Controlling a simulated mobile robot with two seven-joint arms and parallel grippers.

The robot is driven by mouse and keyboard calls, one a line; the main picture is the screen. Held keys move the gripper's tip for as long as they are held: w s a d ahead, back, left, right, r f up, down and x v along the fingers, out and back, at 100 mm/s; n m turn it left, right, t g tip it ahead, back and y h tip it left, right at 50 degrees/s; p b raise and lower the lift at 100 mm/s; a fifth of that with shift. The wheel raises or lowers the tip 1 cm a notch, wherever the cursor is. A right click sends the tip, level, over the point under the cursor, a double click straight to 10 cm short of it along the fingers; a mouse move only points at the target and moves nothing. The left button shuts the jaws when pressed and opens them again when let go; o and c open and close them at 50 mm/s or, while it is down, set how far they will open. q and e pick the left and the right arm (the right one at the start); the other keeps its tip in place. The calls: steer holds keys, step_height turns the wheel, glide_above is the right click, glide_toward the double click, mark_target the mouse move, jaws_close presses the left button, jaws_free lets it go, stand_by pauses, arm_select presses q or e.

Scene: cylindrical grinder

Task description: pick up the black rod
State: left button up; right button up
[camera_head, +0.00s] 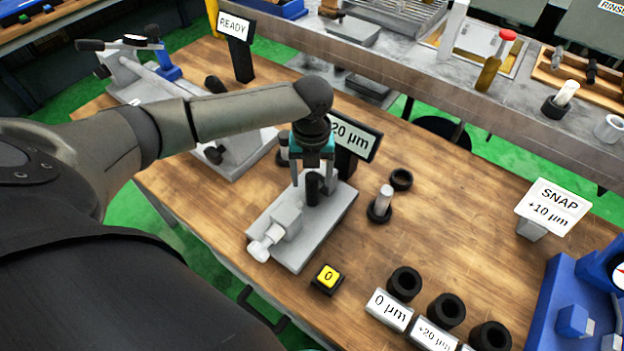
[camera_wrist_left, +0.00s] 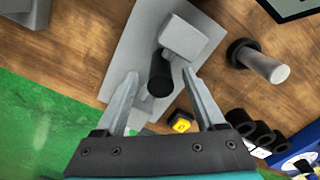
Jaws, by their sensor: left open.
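The black rod (camera_head: 313,189) stands on a grey metal fixture (camera_head: 325,222) on the wooden bench. In the left wrist view, the rod (camera_wrist_left: 160,78) appears end-on, beside a light grey block of the fixture (camera_wrist_left: 132,60). My left gripper (camera_head: 313,176) points down over the fixture with its fingers apart. In the left wrist view, the left gripper (camera_wrist_left: 159,76) has one finger on each side of the rod, with gaps showing. The rod's upper part is partly hidden by the gripper in the head view. My right gripper is not in view.
A "20 µm" sign (camera_head: 355,135) stands close behind the gripper. A yellow "0" button (camera_head: 327,277) is in front. Several black rings stand at front right.

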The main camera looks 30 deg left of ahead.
arm_select(q)
steer(key=shift+c, duration=0.3)
jaws_close()
steer(key=shift+w+r, duration=0.1)
steer(key=shift+r, duration=0.05)
stand_by(0.8)
